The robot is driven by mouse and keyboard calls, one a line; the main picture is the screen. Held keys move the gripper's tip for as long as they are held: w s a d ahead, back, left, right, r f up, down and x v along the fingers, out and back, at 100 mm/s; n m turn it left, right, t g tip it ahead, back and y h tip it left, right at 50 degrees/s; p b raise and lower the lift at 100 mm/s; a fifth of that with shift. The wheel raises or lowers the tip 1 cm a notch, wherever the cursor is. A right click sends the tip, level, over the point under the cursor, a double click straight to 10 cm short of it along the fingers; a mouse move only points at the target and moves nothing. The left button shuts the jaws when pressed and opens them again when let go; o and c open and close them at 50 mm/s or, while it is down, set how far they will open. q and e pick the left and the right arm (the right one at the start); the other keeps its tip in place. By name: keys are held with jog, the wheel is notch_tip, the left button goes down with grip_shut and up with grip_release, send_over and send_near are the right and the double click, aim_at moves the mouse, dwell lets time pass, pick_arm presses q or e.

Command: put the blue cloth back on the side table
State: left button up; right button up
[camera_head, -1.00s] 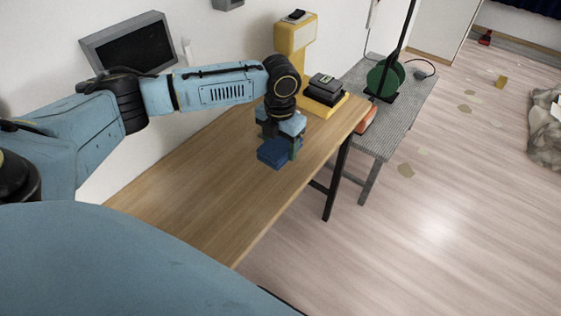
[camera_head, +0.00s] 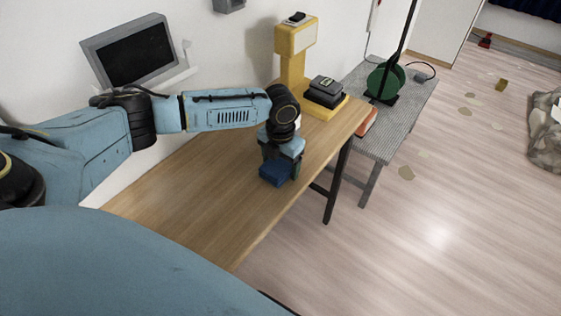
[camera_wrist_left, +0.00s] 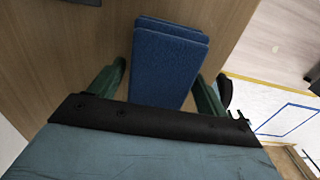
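The blue cloth (camera_head: 275,174) is a thick folded pad, low over the wooden table (camera_head: 190,205) near its front edge; I cannot tell whether it touches the top. My left gripper (camera_head: 282,165) points down, with its fingers on either side of the cloth. In the left wrist view the cloth (camera_wrist_left: 168,62) lies between the two green fingers of the left gripper (camera_wrist_left: 160,75). A narrow gap seems to show beside the left-hand finger. My right gripper is not in view. Which table is the side table is not marked.
A yellow stand (camera_head: 293,65) with a dark stacked block (camera_head: 326,91) is at the table's far end. Beyond it is a grey table (camera_head: 385,140) with a green reel (camera_head: 384,82). A dark screen (camera_head: 138,52) hangs on the wall. The near tabletop is clear.

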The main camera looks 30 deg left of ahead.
aim_at(281, 160)
pick_arm(q)
jog(key=shift+o, duration=0.3)
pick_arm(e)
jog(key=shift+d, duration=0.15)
pick_arm(q)
notch_tip(281, 160, up, 6)
jog(key=shift+w+r, duration=0.1)
jog(key=shift+w, duration=0.05)
notch_tip(281, 160, up, 7)
jog(key=p, duration=0.1)
jog(key=shift+r, duration=0.2)
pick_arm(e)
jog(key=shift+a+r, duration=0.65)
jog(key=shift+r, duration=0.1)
